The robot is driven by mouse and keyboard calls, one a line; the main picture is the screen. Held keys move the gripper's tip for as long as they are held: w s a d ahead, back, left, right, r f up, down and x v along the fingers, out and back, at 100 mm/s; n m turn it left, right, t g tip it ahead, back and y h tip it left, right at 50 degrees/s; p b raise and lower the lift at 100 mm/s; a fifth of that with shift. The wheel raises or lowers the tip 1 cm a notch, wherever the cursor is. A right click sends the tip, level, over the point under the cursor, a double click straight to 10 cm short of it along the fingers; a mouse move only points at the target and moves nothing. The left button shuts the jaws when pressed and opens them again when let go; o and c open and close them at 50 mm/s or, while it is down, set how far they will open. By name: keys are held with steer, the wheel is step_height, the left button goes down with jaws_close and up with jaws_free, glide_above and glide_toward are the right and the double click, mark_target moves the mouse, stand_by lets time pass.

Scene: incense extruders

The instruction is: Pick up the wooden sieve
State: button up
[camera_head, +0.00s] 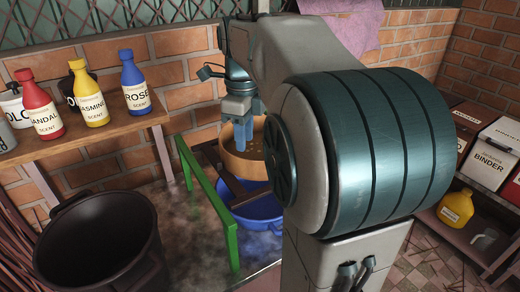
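The wooden sieve (243,168) is a round, light-brown ring that sits level on dark wooden slats above a blue basin (262,212). My arm hides its right side. My gripper (237,138) points down at the sieve, with its light-blue fingers over or inside the ring near its left and far part. The fingers look apart, with a gap between them and nothing visibly held. I cannot tell whether a finger touches the rim.
A green metal frame (212,205) stands left of the sieve. A black bin (98,250) is at the front left. A wooden shelf (85,137) holds several scent bottles. Brick walls close off the back. Boxes, including a binder box (492,155), and a yellow jug (455,208) stand at the right.

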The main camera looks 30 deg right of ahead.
mark_target(248, 176)
steer(key=f, duration=0.8)
steer(key=shift+d+f, duration=0.15)
steer(key=shift+d, duration=0.15)
jaws_close()
